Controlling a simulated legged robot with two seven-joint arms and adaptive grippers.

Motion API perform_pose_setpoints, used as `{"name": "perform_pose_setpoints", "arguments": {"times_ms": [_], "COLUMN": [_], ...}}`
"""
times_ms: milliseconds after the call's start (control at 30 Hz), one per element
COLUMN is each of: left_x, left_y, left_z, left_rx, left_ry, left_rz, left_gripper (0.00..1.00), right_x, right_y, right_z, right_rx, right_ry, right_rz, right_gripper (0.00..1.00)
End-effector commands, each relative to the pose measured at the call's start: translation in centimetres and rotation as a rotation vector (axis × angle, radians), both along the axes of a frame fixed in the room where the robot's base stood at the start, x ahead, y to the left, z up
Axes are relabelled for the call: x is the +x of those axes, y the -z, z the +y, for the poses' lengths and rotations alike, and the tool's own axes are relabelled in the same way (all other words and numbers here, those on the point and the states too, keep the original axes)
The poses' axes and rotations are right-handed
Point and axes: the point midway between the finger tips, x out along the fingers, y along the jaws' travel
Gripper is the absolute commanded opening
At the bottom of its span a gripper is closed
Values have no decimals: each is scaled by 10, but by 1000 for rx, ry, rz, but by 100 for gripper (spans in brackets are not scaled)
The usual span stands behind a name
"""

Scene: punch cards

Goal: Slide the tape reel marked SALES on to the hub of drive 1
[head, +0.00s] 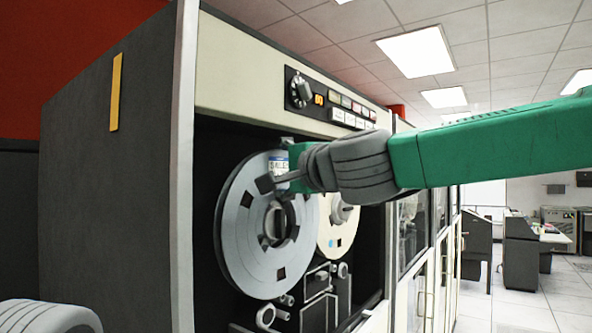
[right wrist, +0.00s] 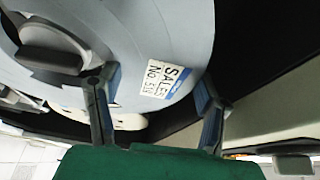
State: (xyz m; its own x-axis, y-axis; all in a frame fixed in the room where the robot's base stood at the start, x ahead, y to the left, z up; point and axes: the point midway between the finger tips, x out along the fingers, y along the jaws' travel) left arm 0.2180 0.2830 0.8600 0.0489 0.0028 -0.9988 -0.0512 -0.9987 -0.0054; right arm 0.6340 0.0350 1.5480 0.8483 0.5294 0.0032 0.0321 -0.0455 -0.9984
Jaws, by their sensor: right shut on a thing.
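The SALES tape reel (head: 238,232) is a grey-blue disc in front of the drive's dark recess, standing upright. Its white and blue label, reading SALES, shows in the right wrist view (right wrist: 167,79). My right gripper (head: 277,168) is shut on the reel's upper rim beside the label; in the right wrist view its fingers (right wrist: 152,82) stand on either side of the label. A dark round hub (head: 277,223) shows through the reel's centre hole. I cannot tell whether the reel is seated on it. My left gripper is not in view.
A second, cream reel (head: 330,236) sits to the right in the same cabinet. Tape-path rollers (head: 318,290) stand below the reels. A control panel (head: 335,100) with a knob and buttons is above. The cabinet's pale front edge (head: 184,150) stands left of the recess.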

Motion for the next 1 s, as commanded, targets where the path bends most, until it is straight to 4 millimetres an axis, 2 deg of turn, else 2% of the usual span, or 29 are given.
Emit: {"name": "perform_pose_setpoints", "arguments": {"times_ms": [367, 800, 1000], "left_x": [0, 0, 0], "left_y": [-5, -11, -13], "left_z": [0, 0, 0], "left_rx": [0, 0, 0], "left_ry": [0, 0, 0], "left_rz": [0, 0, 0], "left_gripper": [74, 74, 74], "right_x": [9, 16, 22], "right_y": [-4, -2, -1], "right_z": [-11, 22, 31], "right_rx": [16, 3, 1], "right_ry": [5, 0, 0], "right_rz": [-3, -1, 0], "right_gripper": [8, 8, 9]}}
